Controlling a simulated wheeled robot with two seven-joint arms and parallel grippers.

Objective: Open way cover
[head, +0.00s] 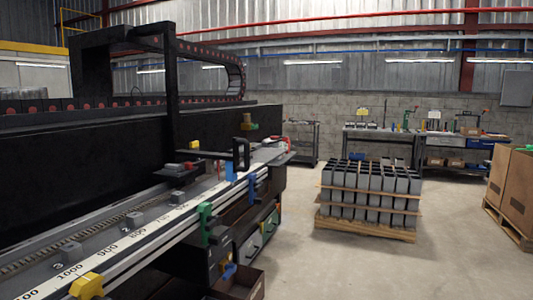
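A large black machine fills the left side of the head view. A long dark panel (70,150) runs along it; I cannot tell for sure whether this is the way cover. A black upright frame (170,100) stands in front of the panel, and a black loop-shaped handle (241,154) sticks out near its foot. A drag chain (236,75) with red dots along its side curves down behind. In front of the panel lies a rail bed with a white numbered scale (110,245). Neither of my grippers shows in this view.
Yellow (87,286), green (206,224) and blue (231,169) blocks or clamps sit along the bed's front edge. Drawers and an open bin (240,284) are below. A pallet of grey blocks (370,190) and cardboard boxes (512,190) stand right. The grey floor between is clear.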

